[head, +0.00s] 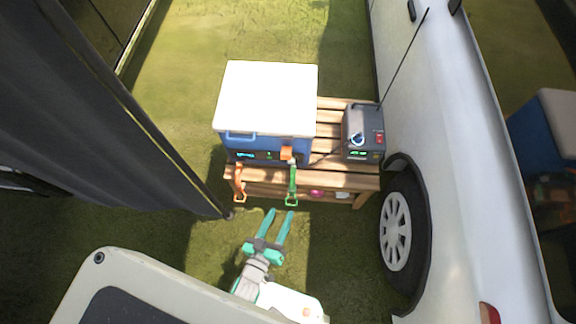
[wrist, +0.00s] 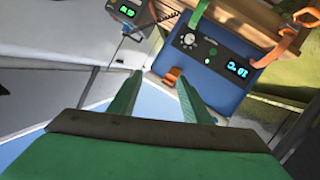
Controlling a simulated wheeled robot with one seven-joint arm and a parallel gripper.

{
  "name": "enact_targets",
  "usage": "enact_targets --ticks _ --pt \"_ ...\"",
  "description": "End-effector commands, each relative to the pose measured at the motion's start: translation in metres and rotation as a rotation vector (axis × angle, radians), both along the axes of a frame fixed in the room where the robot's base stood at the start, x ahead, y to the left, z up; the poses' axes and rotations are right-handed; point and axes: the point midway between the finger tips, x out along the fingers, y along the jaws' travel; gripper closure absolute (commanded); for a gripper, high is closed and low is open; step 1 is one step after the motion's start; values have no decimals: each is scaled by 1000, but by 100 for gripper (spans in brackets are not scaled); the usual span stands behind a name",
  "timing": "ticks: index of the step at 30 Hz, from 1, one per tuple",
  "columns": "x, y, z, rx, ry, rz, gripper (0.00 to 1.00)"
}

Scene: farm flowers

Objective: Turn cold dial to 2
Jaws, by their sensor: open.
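A blue cooler (head: 268,147) with a white lid stands on a wooden slatted bench. Its dark front panel shows in the wrist view (wrist: 212,52), with a small round dial (wrist: 188,40) at one end and a lit cyan display (wrist: 237,69) at the other. The dial's marks are too small to read. In the head view an orange latch (head: 287,153) covers part of the panel and I cannot make out the dial. My gripper (head: 280,212) is open and empty, in front of the bench and apart from the cooler. Its two green fingers also show in the wrist view (wrist: 158,76).
A grey power unit (head: 363,133) with a cable stands on the bench (head: 345,179) right of the cooler. An orange strap (head: 239,183) and a green strap (head: 292,185) hang at the front. A white vehicle (head: 440,130) is close on the right, a dark hanging sheet (head: 90,90) on the left.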

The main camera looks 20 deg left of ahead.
Motion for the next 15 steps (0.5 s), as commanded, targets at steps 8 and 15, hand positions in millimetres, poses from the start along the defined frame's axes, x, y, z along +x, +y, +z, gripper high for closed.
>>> enact_targets --ticks 8,15 --pt "97 48 -83 -332 -14 120 56" --pt "141 54 -120 -544 -20 197 56"
